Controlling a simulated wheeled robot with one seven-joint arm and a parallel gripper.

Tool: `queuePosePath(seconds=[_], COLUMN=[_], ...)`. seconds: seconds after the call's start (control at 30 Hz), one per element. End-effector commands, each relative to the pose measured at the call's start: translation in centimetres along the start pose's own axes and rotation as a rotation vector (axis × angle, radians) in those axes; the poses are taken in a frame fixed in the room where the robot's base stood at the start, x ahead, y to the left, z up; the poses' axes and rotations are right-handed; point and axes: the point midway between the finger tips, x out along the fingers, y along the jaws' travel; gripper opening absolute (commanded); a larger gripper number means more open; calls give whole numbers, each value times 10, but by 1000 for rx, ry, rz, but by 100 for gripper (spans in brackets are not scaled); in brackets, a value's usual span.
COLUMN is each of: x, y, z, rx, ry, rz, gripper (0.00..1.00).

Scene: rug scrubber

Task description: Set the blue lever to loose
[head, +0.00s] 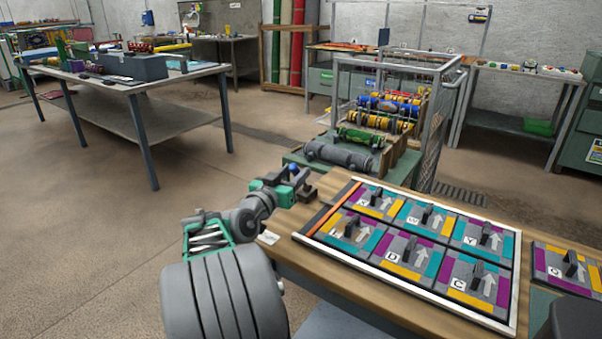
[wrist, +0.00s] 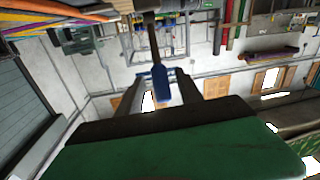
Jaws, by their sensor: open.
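The blue lever (wrist: 160,86) shows in the wrist view as a blue grip on a dark stem that runs up to a dark mount at the top edge. Its blue end lies between the two dark fingers of my gripper (wrist: 160,80). The fingers stand apart on either side of it, and I cannot tell whether either one touches it. In the head view my gripper (head: 300,182) is at the left end of the wooden bench, beside the green-based roller machine (head: 345,152). A small blue part shows there, too small to make out clearly. The lever's setting marks are not readable.
A framed board (head: 408,245) with several dark switches on coloured tiles lies on the wooden bench (head: 345,278), right of my gripper. A metal guard frame (head: 440,115) stands behind. A grey worktable (head: 130,85) is at the left; the floor between is clear.

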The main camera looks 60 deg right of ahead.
Motion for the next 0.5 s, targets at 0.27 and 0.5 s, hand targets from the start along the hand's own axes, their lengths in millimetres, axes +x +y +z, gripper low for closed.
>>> queuePosePath(seconds=[0.27,0.5], x=[39,41], y=[0,-1], z=[1,0], rx=[-1,0], ry=[-1,-1], rz=[0,-3], gripper=[43,43])
